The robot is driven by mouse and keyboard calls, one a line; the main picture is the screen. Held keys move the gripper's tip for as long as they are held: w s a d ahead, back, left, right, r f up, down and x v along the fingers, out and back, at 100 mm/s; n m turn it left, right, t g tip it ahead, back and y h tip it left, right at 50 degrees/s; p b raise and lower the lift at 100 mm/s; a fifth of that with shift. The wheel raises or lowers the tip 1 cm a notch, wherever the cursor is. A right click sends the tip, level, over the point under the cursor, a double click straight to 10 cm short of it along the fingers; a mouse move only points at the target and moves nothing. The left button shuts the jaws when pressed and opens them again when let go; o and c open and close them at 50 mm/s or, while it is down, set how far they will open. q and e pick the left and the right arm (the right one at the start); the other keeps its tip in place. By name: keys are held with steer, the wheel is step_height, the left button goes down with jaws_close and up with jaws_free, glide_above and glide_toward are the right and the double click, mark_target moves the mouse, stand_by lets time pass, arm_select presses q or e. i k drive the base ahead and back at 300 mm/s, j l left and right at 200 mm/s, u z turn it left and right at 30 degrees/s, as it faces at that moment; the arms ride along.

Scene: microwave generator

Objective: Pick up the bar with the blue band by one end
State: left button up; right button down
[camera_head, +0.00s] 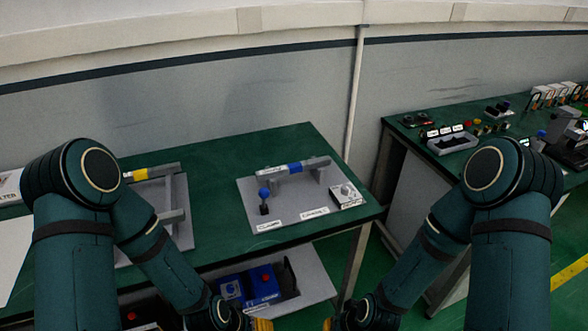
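The bar with the blue band (270,171) is grey and lies nearly level across supports on a grey plate on the green table. The blue band is around its middle, and both ends show. My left gripper (262,324) is at the bottom edge, well below and apart from the bar; only a yellow tip shows. My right gripper (330,324) is also at the bottom edge, cut off by the frame, apart from the bar. Whether either is open or shut does not show.
A bar with a yellow band (141,175) lies on a rack at the left, partly hidden by my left arm. A blue-knobbed lever (264,193) stands in front of the blue-banded bar's left end. A small dial box (347,195) is at right.

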mark_target(261, 175)
steer(key=i+l+z, duration=0.1)
steer(key=l, duration=0.35)
steer(key=i+l+z, duration=0.1)
steer(key=i+l, duration=0.2)
steer(key=i+l+z, duration=0.1)
steer(key=i+l, duration=0.15)
steer(key=l, duration=0.25)
